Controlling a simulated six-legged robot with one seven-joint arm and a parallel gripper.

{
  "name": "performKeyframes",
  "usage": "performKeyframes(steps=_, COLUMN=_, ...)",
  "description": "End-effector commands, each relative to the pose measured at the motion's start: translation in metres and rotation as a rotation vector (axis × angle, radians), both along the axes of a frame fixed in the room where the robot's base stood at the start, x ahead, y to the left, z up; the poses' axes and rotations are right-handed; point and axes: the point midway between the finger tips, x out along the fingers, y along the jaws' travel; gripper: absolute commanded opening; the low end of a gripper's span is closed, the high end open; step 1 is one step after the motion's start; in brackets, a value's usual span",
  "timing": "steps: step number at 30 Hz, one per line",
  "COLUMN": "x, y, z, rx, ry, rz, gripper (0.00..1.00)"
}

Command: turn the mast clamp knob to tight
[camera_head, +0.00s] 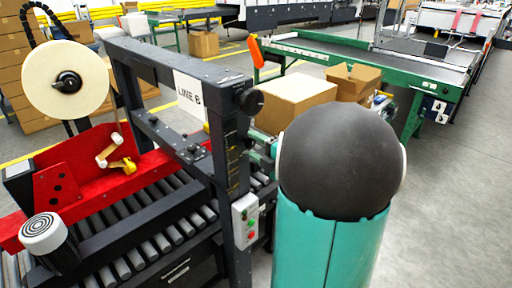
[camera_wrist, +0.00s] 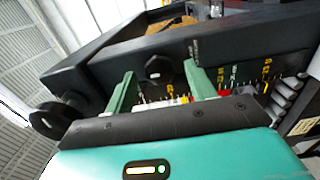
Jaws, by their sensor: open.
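In the wrist view, a black lobed knob (camera_wrist: 158,68) sits on the dark mast, beside its scale of yellow and white marks; it looks like the mast clamp knob. My gripper (camera_wrist: 161,84) is open, with one green finger on each side of this knob. I see a gap between each finger and the knob; depth contact cannot be told. In the head view, the mast (camera_head: 232,165) stands left of my arm, which hides most of my gripper and the clamp knob.
A larger round black knob (camera_wrist: 48,122) sticks out near the gripper's left; it shows at the mast top in the head view (camera_head: 250,101). A control box (camera_head: 245,221) with buttons is lower on the mast. A roller conveyor (camera_head: 150,235) lies left; grey floor is clear at right.

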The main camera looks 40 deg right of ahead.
Motion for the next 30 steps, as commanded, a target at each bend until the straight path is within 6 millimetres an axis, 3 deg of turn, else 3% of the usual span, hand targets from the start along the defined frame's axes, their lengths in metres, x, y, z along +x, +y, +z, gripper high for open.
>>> performKeyframes(steps=8, x=-0.025, y=-0.002, z=0.0, rx=0.0, ry=0.0, rz=-0.004, gripper=0.55)
performKeyframes(steps=21, x=-0.118, y=-0.004, z=0.0, rx=-0.001, ry=-0.001, rz=-0.004, gripper=0.55)
performKeyframes(steps=30, x=-0.139, y=-0.004, z=0.0, rx=0.0, ry=0.0, rz=0.0, gripper=0.55)
